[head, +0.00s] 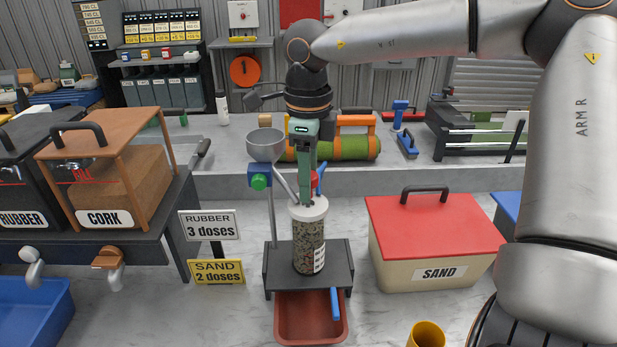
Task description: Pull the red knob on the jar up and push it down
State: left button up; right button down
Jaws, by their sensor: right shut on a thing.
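The jar (309,240), a clear cylinder of mixed dark and pale grains with a white lid, stands upright on a small dark stand (277,272) in the middle of the head view. The red knob (316,179) shows as a small red patch above the lid, mostly hidden by my fingers. My right gripper (306,190) points down over the jar and is shut on the red knob. How far the knob is raised is hard to tell. My left gripper is not in view.
A grey funnel (265,145) stands close left of my gripper. A red tray (311,310) lies below the stand. The red-lidded sand bin (435,240) is at right, the cork bin (108,165) at left. A yellow cup (426,335) stands at the front edge.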

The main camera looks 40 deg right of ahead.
jog(key=shift+c, duration=2.3)
grip_release()
jog(key=shift+f, duration=0.25)
notch_tip(320, 180, up, 13)
jog(key=shift+f, duration=0.2)
